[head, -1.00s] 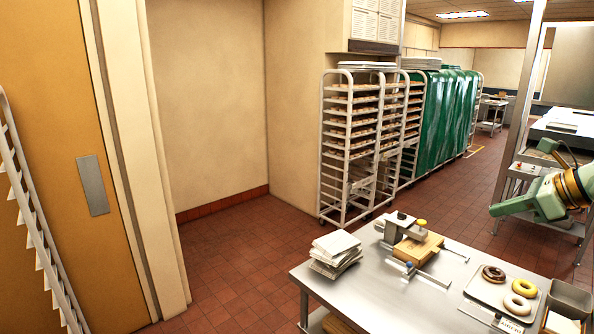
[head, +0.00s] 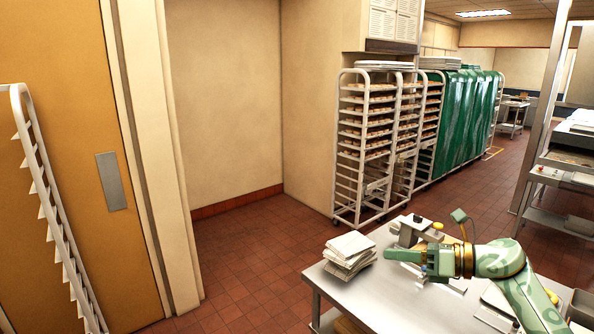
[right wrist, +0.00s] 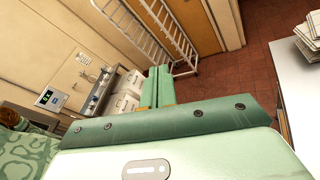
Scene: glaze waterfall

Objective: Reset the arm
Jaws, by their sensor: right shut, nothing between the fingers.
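My right arm reaches in from the right in the head view, over the steel table (head: 340,290). My right gripper (head: 390,256) points left, above the table and just right of the paper stack. Its green fingers also show in the right wrist view (right wrist: 157,86), side by side, shut and empty. The arm and gripper hide much of the table top, including most of the clamp fixture (head: 412,230). My left gripper is in neither view.
A stack of white papers or boxes (head: 350,252) stands at the table's left end. Tall tray racks (head: 365,150) and green-covered racks (head: 465,120) line the back wall. A white rack (head: 45,190) stands at far left. The tiled floor between is clear.

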